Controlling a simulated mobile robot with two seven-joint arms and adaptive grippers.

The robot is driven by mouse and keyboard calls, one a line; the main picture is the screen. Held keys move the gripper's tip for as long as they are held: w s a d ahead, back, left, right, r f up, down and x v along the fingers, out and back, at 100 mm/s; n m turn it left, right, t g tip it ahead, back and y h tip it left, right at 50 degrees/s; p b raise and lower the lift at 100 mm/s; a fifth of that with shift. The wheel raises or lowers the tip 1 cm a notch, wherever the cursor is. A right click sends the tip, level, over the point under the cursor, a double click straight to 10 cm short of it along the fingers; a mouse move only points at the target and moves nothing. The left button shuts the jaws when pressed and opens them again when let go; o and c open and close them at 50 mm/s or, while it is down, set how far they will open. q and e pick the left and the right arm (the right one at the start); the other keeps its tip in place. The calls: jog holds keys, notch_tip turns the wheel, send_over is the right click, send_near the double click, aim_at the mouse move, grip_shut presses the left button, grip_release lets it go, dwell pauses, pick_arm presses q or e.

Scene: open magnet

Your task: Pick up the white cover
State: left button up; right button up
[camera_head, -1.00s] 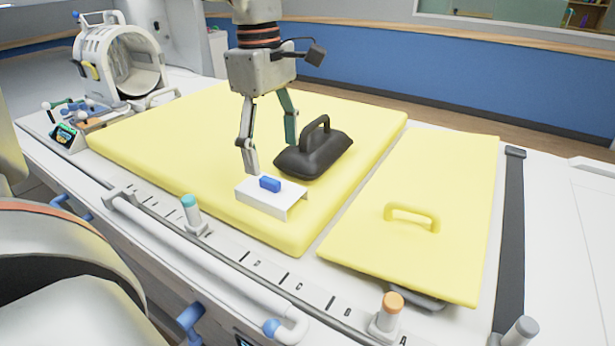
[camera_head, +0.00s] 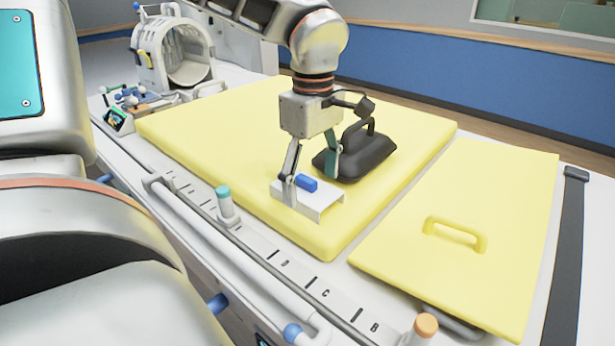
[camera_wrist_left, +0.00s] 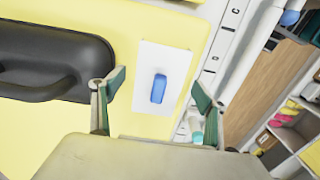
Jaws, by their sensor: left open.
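The white cover (camera_head: 322,207) is a small plate with bent-down sides. It sits on the near edge of the large yellow mat, with a blue block (camera_head: 307,184) on top. My left gripper (camera_head: 311,190) is open and points down over the cover, one finger on each side of the blue block. In the left wrist view, the white cover (camera_wrist_left: 155,117) and its blue block (camera_wrist_left: 158,88) lie between the two spread fingers (camera_wrist_left: 157,90). Nothing is held, and contact cannot be told. My right gripper is not in view.
A black handled case (camera_head: 358,155) stands on the yellow mat (camera_head: 220,140) close behind the far finger. A yellow panel with a handle (camera_head: 480,190) lies to the right. A teal-capped post (camera_head: 225,203) and a rail run along the front edge. A white ring-shaped device (camera_head: 180,55) stands back left.

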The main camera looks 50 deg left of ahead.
pick_arm(q)
jog(key=shift+s, duration=0.1)
grip_shut()
